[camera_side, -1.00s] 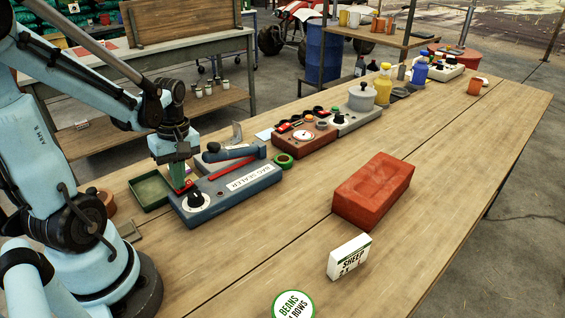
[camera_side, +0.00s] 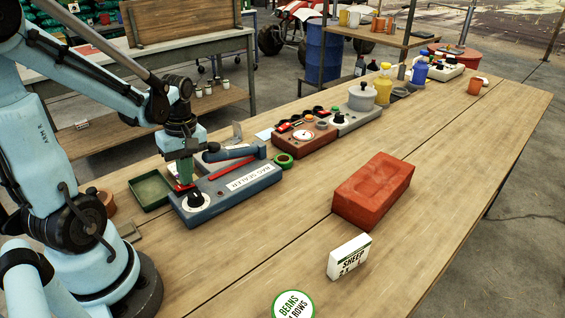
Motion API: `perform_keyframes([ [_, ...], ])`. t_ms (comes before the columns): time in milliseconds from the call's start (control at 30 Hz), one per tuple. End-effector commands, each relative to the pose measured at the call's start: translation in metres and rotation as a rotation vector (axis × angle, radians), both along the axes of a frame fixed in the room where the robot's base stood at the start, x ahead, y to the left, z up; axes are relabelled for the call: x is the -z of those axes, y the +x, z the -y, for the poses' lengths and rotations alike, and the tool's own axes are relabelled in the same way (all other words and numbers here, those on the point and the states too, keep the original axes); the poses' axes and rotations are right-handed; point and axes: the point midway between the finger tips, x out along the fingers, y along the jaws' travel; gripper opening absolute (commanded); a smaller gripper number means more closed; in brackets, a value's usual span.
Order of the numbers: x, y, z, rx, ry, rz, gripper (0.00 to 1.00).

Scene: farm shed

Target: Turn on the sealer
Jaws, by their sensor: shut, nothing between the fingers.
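The bag sealer (camera_side: 236,193) is a blue-grey box on the wooden table, in the left middle of the side view. It has a red strip, a dark lever arm (camera_side: 230,153) along its back and a white label on its front. A black knob on a white dial (camera_side: 195,201) sits at its left end. A red switch (camera_side: 184,186) shows at the left rear of its top, partly hidden by my gripper. My gripper (camera_side: 186,181) points down over that red switch, shut and empty. I cannot tell whether its tips touch the switch.
A green tray (camera_side: 150,190) lies just left of the sealer and a green tape roll (camera_side: 284,160) to its right. A red-brown box with a gauge (camera_side: 304,138) stands behind. The front table is mostly clear.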

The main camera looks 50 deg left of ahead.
Motion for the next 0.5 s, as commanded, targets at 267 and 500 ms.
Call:
perform_keyframes([
  [267,-0.03,0.003,0.0,0.0,0.002,-0.005,0.0],
  [500,-0.064,0.007,0.0,-0.001,0.002,-0.007,0.0],
])
